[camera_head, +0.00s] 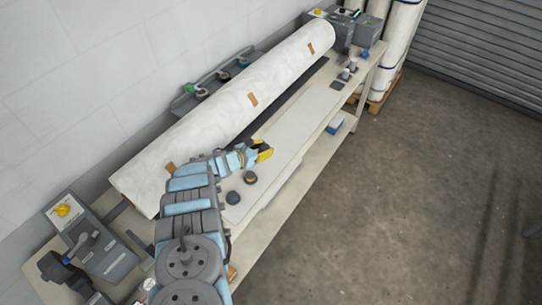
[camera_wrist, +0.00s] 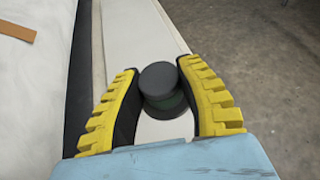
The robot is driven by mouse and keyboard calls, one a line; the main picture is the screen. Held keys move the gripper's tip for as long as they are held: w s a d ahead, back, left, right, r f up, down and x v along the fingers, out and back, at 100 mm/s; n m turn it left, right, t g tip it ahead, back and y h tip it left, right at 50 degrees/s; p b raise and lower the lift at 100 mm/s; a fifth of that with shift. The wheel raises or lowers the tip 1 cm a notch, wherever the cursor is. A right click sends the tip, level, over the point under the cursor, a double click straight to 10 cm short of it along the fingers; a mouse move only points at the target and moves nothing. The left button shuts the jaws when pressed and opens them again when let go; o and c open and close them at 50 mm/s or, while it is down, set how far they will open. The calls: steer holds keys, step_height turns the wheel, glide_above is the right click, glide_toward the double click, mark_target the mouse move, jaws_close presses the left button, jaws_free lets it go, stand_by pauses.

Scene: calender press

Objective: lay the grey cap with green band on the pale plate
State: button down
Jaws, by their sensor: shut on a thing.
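My gripper (camera_head: 263,152), with black and yellow fingers, is above the bench beside the long white roll. In the wrist view, its fingers (camera_wrist: 160,90) are shut on the grey cap with a green band (camera_wrist: 160,78). The cap's dark round top shows, with the green band partly visible below it. In the head view I cannot make out the cap at the gripper. The pale plate (camera_head: 301,123) looks like the long, light strip along the bench; it also shows beyond the fingers in the wrist view (camera_wrist: 140,30). I cannot tell the cap's height above it.
Two dark round caps (camera_head: 250,178) (camera_head: 233,197) stand on the near part of the strip. A small dark square (camera_head: 337,86) and small round pieces (camera_head: 346,73) are at its far end. The white roll (camera_head: 230,105) borders the bench. Much of the strip's middle is bare.

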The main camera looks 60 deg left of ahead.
mark_target(267, 146)
steer(key=shift+w+a+f+b, duration=0.4)
steer(key=shift+w+f+b, duration=0.15)
steer(key=shift+b, duration=0.45)
steer(key=w+a+b, duration=0.1)
steer(key=b, duration=0.2)
steer(key=shift+a+f, duration=0.1)
steer(key=shift+f, duration=0.25)
steer(key=f+b, duration=0.1)
steer(key=b, duration=0.1)
steer(key=w+a+f+b, duration=0.1)
steer(key=b, duration=0.3)
steer(key=w+a+f+b, duration=0.1)
steer(key=b, duration=0.2)
steer(key=f+b, duration=0.1)
steer(key=b, duration=0.1)
steer(key=shift+w+a+f+b, duration=0.15)
steer(key=shift+w+f+b, duration=0.1)
steer(key=shift+w+b, duration=0.1)
steer(key=shift+w+a+f+b, duration=0.15)
steer(key=shift+a+b, duration=0.05)
steer(key=shift+b, duration=0.6)
steer(key=b, duration=0.1)
steer(key=f+b, duration=0.1)
steer(key=shift+w+a+b, duration=0.2)
steer(key=shift+a+b, duration=0.05)
steer(key=shift+b, duration=0.05)
step_height(267, 146, down, 3)
steer(key=b, duration=0.3)
steer(key=shift+r, duration=0.2)
